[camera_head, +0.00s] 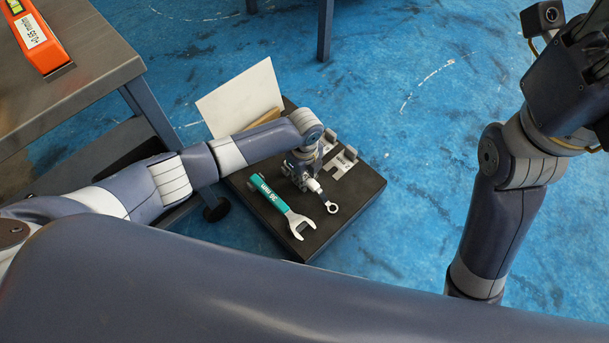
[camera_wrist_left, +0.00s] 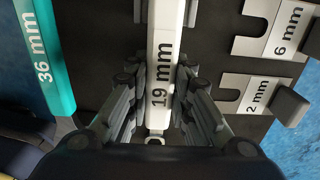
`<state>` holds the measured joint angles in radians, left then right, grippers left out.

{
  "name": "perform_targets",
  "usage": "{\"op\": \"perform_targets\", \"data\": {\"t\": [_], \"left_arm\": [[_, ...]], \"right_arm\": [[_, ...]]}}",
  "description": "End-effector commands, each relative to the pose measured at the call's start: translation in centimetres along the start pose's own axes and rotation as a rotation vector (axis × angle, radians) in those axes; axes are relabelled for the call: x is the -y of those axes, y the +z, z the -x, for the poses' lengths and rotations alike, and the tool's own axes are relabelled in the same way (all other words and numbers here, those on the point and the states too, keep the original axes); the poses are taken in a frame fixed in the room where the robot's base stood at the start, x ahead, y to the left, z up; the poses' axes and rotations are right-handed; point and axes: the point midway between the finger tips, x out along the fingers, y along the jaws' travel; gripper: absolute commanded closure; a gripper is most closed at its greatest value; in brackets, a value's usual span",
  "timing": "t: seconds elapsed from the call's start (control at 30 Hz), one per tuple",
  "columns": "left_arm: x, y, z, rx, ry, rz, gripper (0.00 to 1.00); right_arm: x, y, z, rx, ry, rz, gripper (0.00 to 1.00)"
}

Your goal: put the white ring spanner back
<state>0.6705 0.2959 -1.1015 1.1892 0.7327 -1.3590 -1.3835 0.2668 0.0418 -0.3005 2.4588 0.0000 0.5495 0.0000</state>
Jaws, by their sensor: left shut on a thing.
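The white ring spanner (camera_head: 332,207), marked 19 mm, is at the dark board (camera_head: 345,215) on the floor. Its ring end points toward the front right in the head view. In the left wrist view its white handle (camera_wrist_left: 160,75) runs between the fingers. My left gripper (camera_head: 307,180) is shut on this handle from above; it also shows in the left wrist view (camera_wrist_left: 158,105). I cannot tell whether the spanner touches the board. Part of the handle is hidden under the gripper. My right arm shows at the right, but its fingertips are out of frame.
A teal open-ended spanner (camera_head: 275,200), marked 36 mm, lies left of the white one. Grey slotted pieces marked 6 mm (camera_wrist_left: 269,44) and 2 mm (camera_wrist_left: 248,94) lie to the right. A white panel (camera_head: 243,98) stands behind. A bench (camera_head: 90,75) holds an orange level (camera_head: 40,40).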

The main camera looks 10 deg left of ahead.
Motion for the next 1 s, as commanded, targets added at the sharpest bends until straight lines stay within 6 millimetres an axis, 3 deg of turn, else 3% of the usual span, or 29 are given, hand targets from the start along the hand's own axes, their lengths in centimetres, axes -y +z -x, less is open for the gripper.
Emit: {"op": "perform_targets", "data": {"t": [0.27,0.3,0.4,0.63,0.77,1.0], "left_arm": [[0.02,-0.01,-0.35,0.0,0.0,0.0,1.0],[0.01,-0.01,-0.35,0.0,0.0,0.0,0.78],[0.01,-0.01,-0.36,0.0,0.0,0.0,0.56],[0.0,-0.01,-0.36,0.0,0.0,0.001,0.56],[-0.04,-0.01,-0.4,0.0,0.001,0.001,0.36],[-0.03,0.0,-0.38,0.0,0.001,0.001,0.36]], "right_arm": [[0.04,-0.21,-0.24,-0.009,-0.003,0.001,0.6],[0.04,-0.23,-0.27,-0.01,-0.003,0.001,0.6],[0.04,-0.26,-0.31,-0.012,-0.004,0.002,0.6],[0.03,-0.24,-0.29,-0.011,-0.003,0.002,0.6],[0.03,-0.21,-0.25,-0.01,-0.003,0.002,0.6],[0.0,0.01,0.01,0.001,0.0,0.001,0.6]]}}
